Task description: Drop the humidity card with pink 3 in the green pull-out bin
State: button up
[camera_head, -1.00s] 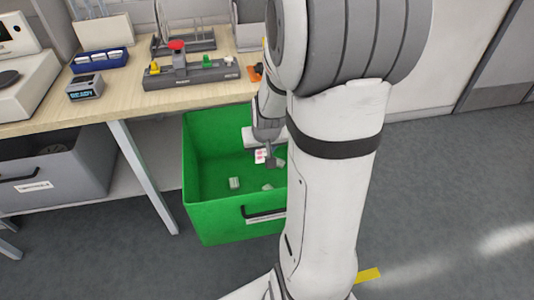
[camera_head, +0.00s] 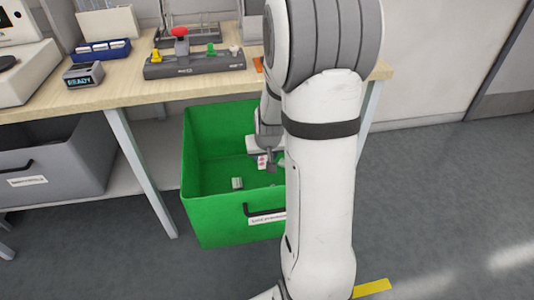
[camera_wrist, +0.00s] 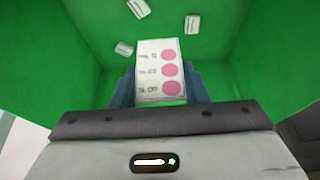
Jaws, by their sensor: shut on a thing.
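The humidity card (camera_wrist: 158,72) is white with three pink dots in a column and small writing beside them. My gripper (camera_wrist: 160,90) is shut on it, with a blue-grey finger on each side. In the head view the card (camera_head: 262,161) shows small below my gripper (camera_head: 268,163), inside the outline of the green pull-out bin (camera_head: 220,222). The bin stands pulled out and open below the bench. In the wrist view the green bin wall (camera_wrist: 85,40) surrounds the card, which is held above the bin's floor. My arm hides the bin's right side.
Several small pale pieces lie on the bin floor, one of them (camera_head: 237,183) left of my gripper. A grey bin (camera_head: 60,165) stands under the bench at left. The wooden bench top (camera_head: 120,92) carries a grey button panel (camera_head: 195,65) and a small display box (camera_head: 83,75).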

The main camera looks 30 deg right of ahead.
jog(key=shift+f, duration=0.45)
jog(key=o, duration=1)
jog(key=p+v, duration=0.1)
jog(key=v, duration=0.1)
jog(key=shift+r, duration=0.3)
jog(key=shift+p+v, duration=1.95)
jog(key=shift+v, duration=0.75)
jog(key=shift+s, duration=0.1)
